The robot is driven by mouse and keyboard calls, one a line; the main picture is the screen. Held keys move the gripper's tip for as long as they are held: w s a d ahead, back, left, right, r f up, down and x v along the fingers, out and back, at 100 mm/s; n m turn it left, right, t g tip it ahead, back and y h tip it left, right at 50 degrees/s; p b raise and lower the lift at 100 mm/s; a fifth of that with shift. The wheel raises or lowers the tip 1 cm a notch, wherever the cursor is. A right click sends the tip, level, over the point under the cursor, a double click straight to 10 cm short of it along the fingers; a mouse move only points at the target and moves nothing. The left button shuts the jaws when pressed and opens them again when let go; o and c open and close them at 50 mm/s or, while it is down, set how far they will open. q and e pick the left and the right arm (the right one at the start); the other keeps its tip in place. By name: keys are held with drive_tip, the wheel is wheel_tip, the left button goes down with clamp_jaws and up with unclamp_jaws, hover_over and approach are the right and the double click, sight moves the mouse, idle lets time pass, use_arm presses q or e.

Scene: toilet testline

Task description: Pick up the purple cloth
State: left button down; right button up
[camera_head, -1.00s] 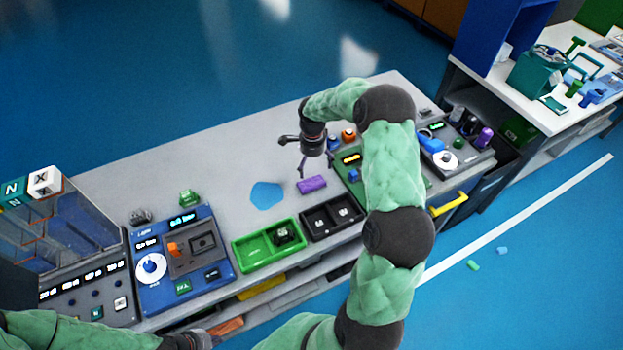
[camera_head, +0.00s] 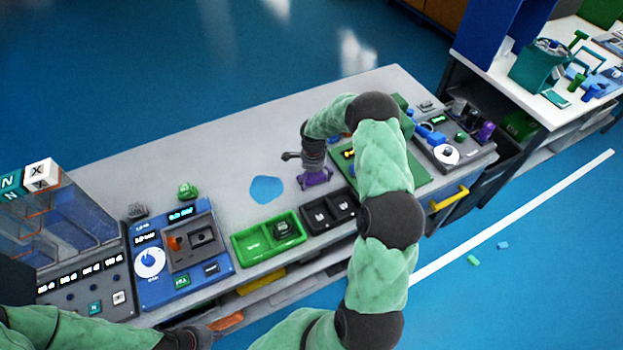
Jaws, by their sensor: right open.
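The purple cloth (camera_head: 316,178) lies on the grey table, right of the blue patch and behind the black tray. My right gripper (camera_head: 313,180) is lowered directly over it, pointing down, and its fingers are at the cloth. The gripper hides part of the cloth, and whether the fingertips touch it is hard to tell. The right gripper is open. My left gripper (camera_head: 200,338) is at the bottom edge, near the table's front, away from the cloth; its fingers are not clear.
A blue patch (camera_head: 266,189) lies left of the cloth. A green tray (camera_head: 240,252) and a black two-part tray (camera_head: 330,212) stand in front. A green board (camera_head: 412,172) is to the right, partly behind my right arm.

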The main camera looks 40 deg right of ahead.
drive_tip(key=shift+f, duration=0.25)
drive_tip(key=shift+r, duration=0.1)
drive_tip(key=c, duration=0.8)
drive_tip(key=shift+c, duration=0.2)
